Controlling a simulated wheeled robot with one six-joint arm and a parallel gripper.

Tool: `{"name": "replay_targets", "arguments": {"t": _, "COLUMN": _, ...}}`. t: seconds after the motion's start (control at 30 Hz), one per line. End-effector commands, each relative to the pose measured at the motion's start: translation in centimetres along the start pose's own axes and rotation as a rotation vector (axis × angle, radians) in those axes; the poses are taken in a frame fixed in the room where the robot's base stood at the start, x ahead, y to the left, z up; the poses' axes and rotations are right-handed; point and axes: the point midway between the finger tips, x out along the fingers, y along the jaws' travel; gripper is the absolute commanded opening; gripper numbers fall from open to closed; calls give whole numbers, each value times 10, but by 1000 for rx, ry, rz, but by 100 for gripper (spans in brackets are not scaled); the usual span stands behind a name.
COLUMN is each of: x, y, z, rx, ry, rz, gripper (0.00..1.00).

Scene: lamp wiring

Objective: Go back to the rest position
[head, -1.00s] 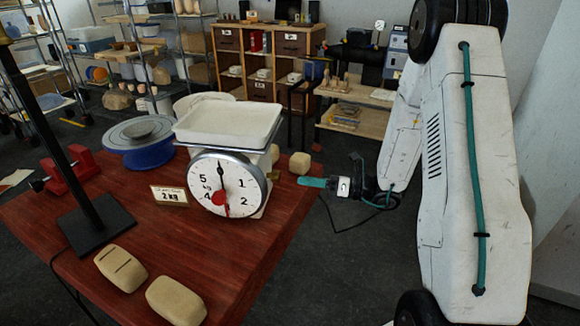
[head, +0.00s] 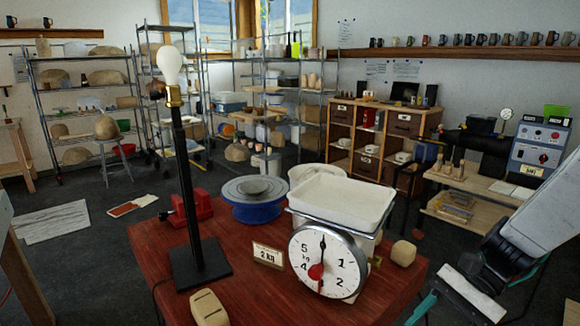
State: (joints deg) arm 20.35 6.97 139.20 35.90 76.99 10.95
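My arm enters the head view at the lower right, with a white link and a dark wrist. My gripper (head: 424,308) is at the lower right, beside the right edge of the red-brown table (head: 365,308). A teal finger part and a pale block-like part of it show; the bottom edge of the picture cuts it off. I cannot tell whether it is open or shut, and I see nothing held. A lamp (head: 181,150) with a black stand and a white bulb stands upright on the table's left part.
A white kitchen scale (head: 343,200) with a dial stands on the table. Beside it are a "2 KG" card (head: 267,255), a blue turntable (head: 254,208), a red vise (head: 190,207) and tan clay blocks (head: 208,308). A bench with machines (head: 537,147) stands at the right back.

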Motion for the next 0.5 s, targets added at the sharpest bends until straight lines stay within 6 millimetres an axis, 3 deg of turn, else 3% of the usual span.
{"name": "replay_targets", "arguments": {"t": 0.2, "x": -17, "y": 35, "z": 37, "rx": -345, "ry": 258, "rz": 257, "gripper": 52}}
{"name": "replay_targets", "arguments": {"t": 0.5, "x": -50, "y": 67, "z": 79, "rx": -707, "ry": 593, "rz": 529, "gripper": 52}}
